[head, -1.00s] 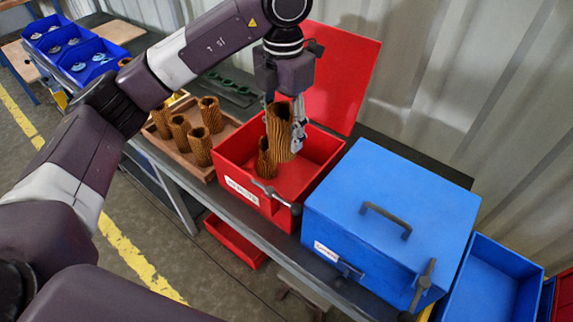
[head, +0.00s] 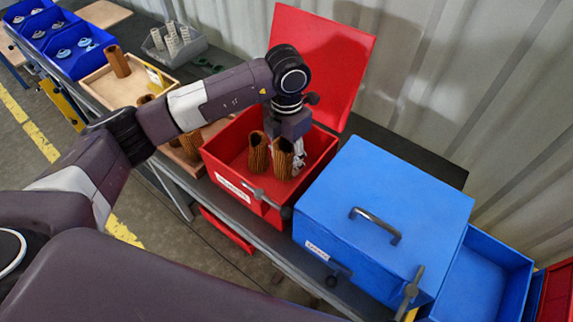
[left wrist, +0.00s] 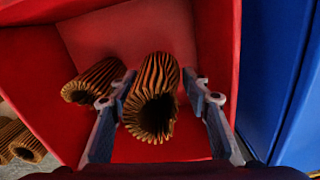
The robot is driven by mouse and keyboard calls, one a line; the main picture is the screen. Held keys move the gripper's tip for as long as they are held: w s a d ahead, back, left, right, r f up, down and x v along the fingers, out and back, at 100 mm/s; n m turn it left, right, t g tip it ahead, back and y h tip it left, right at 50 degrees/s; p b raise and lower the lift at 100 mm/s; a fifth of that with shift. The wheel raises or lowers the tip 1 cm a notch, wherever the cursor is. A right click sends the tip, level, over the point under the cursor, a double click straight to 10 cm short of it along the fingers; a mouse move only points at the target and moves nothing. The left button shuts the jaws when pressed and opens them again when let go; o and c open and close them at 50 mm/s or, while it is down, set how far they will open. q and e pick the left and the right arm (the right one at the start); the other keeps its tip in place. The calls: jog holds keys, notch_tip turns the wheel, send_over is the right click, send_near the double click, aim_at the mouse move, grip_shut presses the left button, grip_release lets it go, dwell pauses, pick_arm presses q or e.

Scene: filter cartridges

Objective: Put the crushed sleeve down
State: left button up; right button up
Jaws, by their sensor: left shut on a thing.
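My left gripper (head: 291,146) reaches down into the open red box (head: 234,190) and is shut on a brown pleated sleeve (head: 283,161). In the left wrist view the held sleeve (left wrist: 155,85) sits between the two fingers (left wrist: 160,98), its open mouth uneven and out of round. It is low in the box; I cannot tell whether it touches the floor. A second brown sleeve (head: 258,154) stands in the same box, to the left of the held one, and also shows in the left wrist view (left wrist: 92,82). My right gripper is out of view.
The red lid (head: 325,60) stands open at the back. A closed blue box (head: 385,220) with a handle is close on the right. A wooden tray (head: 198,166) with more sleeves is at the left, partly behind my arm. Blue bins (head: 82,58) stand at the far left.

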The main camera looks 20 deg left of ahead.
aim_at(287, 170)
pick_arm(q)
jog(key=shift+f, duration=0.5)
notch_tip(287, 170, down, 3)
jog(key=shift+f+p, duration=0.2)
jog(key=shift+p, duration=0.25)
jog(key=shift+f, duration=0.55)
jog(key=o, duration=1.1)
jog(key=shift+r, duration=0.1)
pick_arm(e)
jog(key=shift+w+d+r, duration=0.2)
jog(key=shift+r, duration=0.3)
